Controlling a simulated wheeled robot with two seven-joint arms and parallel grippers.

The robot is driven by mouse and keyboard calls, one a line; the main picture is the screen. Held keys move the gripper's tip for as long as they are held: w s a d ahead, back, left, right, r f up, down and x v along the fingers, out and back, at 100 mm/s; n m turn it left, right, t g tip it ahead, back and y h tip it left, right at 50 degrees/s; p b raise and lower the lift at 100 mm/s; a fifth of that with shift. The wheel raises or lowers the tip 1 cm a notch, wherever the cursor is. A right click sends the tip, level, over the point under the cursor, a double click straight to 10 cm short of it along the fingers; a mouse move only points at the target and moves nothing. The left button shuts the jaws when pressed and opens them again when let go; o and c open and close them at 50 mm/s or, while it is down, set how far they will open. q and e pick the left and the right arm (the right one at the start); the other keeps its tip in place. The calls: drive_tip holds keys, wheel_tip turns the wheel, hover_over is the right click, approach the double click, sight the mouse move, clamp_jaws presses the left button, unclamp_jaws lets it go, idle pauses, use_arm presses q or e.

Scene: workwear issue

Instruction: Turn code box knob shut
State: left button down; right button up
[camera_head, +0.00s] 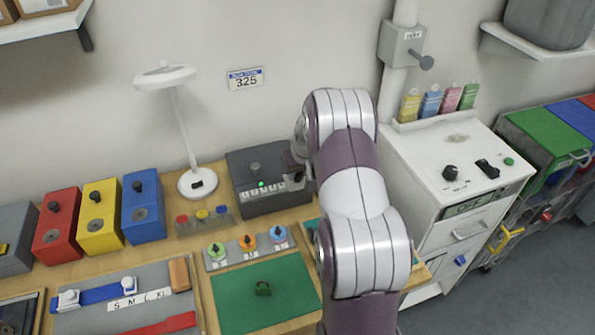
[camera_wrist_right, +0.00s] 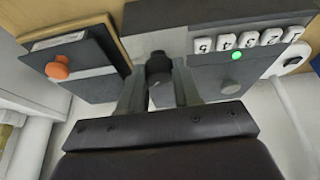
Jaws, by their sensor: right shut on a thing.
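The code box (camera_head: 268,199) is a dark grey box at the back of the bench, with a row of white number keys (camera_head: 268,190) and a lit green light (camera_head: 261,184). In the right wrist view its black knob (camera_wrist_right: 158,64) stands between the two fingers of my right gripper (camera_wrist_right: 158,85), which is shut on it. The green light (camera_wrist_right: 237,55) and several number keys (camera_wrist_right: 250,39) show beside it. In the head view my right gripper (camera_head: 297,163) is at the box's right end, partly hidden by my arm, which also hides the knob. My left gripper is not in view.
Red (camera_head: 57,227), yellow (camera_head: 99,217) and blue (camera_head: 143,207) knobbed boxes stand to the left. A white lamp (camera_head: 197,184) stands beside the code box. A dark panel with an orange knob (camera_wrist_right: 57,67) is close by in the wrist view. A white cabinet (camera_head: 440,170) is right.

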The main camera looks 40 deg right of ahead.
drive_tip(key=n+b, duration=0.1)
drive_tip(key=b, duration=0.1)
drive_tip(key=n+y+b, duration=0.1)
drive_tip(key=n+b, duration=0.1)
drive_tip(key=b, duration=0.1)
drive_tip(key=shift+d+f+n, duration=0.15)
drive_tip(key=shift+f+n, duration=0.15)
drive_tip(key=shift+f, duration=0.05)
drive_tip(key=shift+r+n+y+b, duration=0.2)
drive_tip(key=shift+n+y+b, duration=0.5)
drive_tip(key=shift+n+b, duration=0.4)
drive_tip(key=shift+d+r+n+y+b, duration=0.15)
drive_tip(key=shift+n+y+b, duration=0.2)
drive_tip(key=shift+n, duration=0.95)
drive_tip(key=o, duration=1)
drive_tip(key=shift+o, duration=0.2)
drive_tip(key=p+v, duration=1)
drive_tip(key=v, duration=0.2)
drive_tip(key=shift+r, duration=0.35)
drive_tip(key=shift+d, duration=0.15)
